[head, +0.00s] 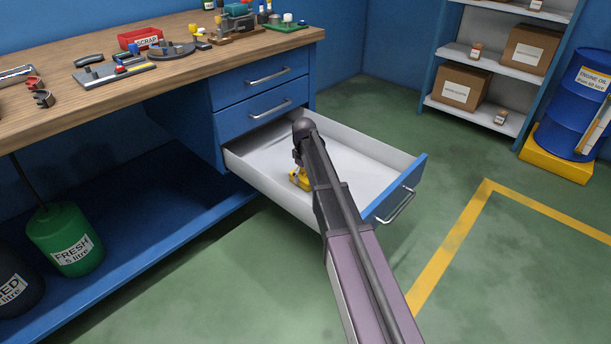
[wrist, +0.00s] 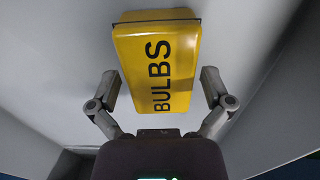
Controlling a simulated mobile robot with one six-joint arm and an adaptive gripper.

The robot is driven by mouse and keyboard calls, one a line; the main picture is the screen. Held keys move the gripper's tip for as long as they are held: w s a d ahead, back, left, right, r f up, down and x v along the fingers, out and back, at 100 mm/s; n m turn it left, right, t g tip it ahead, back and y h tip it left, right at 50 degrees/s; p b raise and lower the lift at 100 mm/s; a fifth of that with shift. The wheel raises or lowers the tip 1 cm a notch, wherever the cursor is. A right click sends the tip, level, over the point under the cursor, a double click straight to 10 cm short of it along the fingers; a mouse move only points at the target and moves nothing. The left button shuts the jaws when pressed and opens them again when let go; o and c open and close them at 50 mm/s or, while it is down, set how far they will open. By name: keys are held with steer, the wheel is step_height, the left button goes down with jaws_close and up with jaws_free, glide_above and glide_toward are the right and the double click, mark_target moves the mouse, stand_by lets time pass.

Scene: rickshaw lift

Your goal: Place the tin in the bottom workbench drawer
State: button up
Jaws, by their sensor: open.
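The yellow tin (wrist: 158,62), labelled BULBS, lies on the floor of the open bottom drawer (head: 260,155). In the head view the tin (head: 299,180) is partly hidden by my arm and gripper. My gripper (wrist: 160,85) is inside the drawer space, above the tin's near end. Its two fingers are spread, one on each side of the tin, with gaps between them and the tin. It holds nothing. The bottom drawer is pulled far out of the blue workbench.
Two shut drawers (head: 262,88) sit above the open one. The wooden bench top (head: 190,68) carries a red scrap bin (head: 140,39) and tools. A green can (head: 65,240) stands on the lower shelf. The floor (head: 480,260) at the right is clear.

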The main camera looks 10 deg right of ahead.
mark_target(304, 174)
step_height(304, 174, up, 12)
steer(key=p, duration=1.1)
steer(key=shift+f, duration=0.25)
stand_by(0.4)
steer(key=s+m, duration=0.7)
steer(key=s, duration=2.2)
steer(key=shift+s+d, duration=0.15)
